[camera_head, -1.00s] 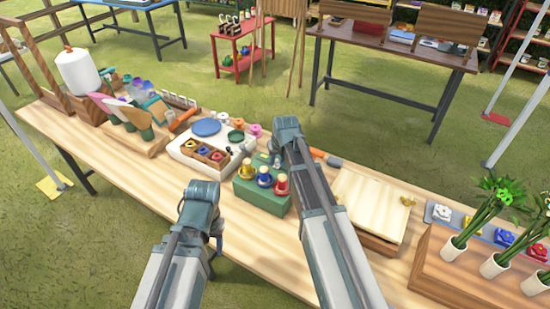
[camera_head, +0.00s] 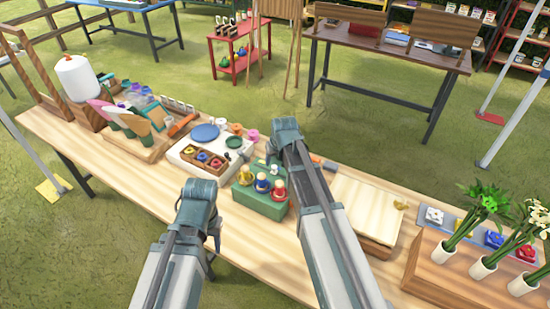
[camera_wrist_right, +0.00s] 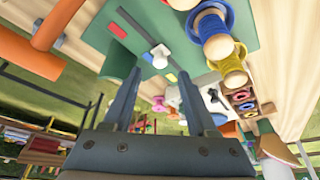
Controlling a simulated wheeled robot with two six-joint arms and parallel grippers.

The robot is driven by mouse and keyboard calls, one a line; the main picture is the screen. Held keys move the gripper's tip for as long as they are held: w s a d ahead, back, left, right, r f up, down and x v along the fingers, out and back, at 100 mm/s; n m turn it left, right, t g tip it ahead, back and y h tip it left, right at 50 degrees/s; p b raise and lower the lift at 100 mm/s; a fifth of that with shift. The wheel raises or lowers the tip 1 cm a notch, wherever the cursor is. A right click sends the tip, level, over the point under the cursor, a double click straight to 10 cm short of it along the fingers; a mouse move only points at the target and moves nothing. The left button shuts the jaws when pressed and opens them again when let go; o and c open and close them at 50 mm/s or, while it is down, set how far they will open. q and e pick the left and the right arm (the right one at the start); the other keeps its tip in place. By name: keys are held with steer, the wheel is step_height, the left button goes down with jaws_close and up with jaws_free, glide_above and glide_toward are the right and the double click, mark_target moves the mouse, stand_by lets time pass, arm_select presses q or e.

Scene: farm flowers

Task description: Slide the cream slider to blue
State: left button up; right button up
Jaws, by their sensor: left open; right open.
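A red mark (camera_wrist_right: 117,31) lies beside the slot; smaller coloured marks near the knob are hard to tell apart. The green box (camera_head: 262,205) with spools is in the middle of the table in the head view. My right gripper (camera_wrist_right: 161,80) is open, its fingers apart on either side of the knob's line, with nothing between them. My left gripper (camera_head: 203,222) is open and empty, at the table's front edge.
Red (camera_wrist_right: 183,4), blue (camera_wrist_right: 212,32) and yellow (camera_wrist_right: 231,66) spools stand close beside the slider. An orange-handled tool (camera_wrist_right: 40,50) lies nearby. In the head view, a pale board (camera_head: 362,210) and potted flowers (camera_head: 487,235) are at the right.

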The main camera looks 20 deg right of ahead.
arm_select(q)
step_height(320, 180, up, 8)
steer(key=p, duration=0.7)
steer(key=shift+r, duration=0.25)
arm_select(e)
steer(key=v, duration=0.9)
steer(key=shift+r, duration=0.1)
arm_select(q)
step_height(320, 180, down, 5)
steer(key=b, duration=0.4)
steer(key=shift+b, duration=0.3)
arm_select(e)
steer(key=s+a+f+n+g, duration=0.2)
steer(key=s+a, duration=0.5)
steer(key=s, duration=0.4)
steer(key=s+a+f+n+g+h, duration=0.1)
steer(key=s+a+f+g, duration=0.1)
steer(key=s+a+f, duration=0.2)
steer(key=s+a, duration=0.3)
steer(key=s, duration=0.4)
steer(key=shift+s+a+f+n+g, duration=0.2)
steer(key=shift+s+a+n+g, duration=0.05)
steer(key=shift+n+g, duration=0.15)
